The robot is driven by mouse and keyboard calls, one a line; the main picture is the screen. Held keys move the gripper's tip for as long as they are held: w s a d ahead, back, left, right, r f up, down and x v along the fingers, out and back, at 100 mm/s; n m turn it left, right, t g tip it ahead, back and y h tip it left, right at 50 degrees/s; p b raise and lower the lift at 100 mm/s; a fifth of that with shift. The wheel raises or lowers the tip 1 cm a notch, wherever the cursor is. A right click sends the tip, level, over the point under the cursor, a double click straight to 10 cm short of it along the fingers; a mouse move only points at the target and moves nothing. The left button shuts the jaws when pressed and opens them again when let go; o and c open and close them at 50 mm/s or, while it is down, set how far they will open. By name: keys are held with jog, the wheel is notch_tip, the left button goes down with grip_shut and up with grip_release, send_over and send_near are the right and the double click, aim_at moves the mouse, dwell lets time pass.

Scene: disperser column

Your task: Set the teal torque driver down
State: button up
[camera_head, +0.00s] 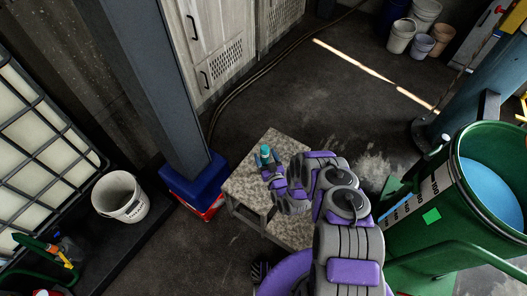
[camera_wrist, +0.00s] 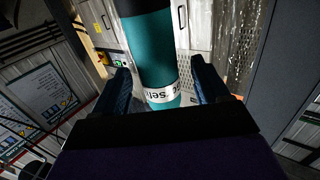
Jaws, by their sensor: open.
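The teal torque driver (camera_head: 265,153) stands upright at the far end of a small speckled step table (camera_head: 243,187). My gripper (camera_head: 268,164) is at the driver, low over the table top. In the wrist view the driver (camera_wrist: 151,50) fills the middle, with a dark upper part and a white lettered band near its lower end. The two dark blue fingers (camera_wrist: 162,88) stand on either side of it, open, with a gap visible at least on the right. My arm hides part of the table, and the driver's contact with the top is too small to make out.
A blue-based post (camera_head: 190,180) stands just left of the table, with a red object (camera_head: 212,207) at its foot. A white bucket (camera_head: 120,197) is further left. A large green drum (camera_head: 440,205) is at right. Dark floor beyond the table is open.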

jog(key=v, duration=0.8)
jog(key=shift+s+b, duration=0.35)
jog(key=shift+b, duration=0.1)
jog(key=shift+d, duration=0.15)
jog(key=shift+r, duration=0.1)
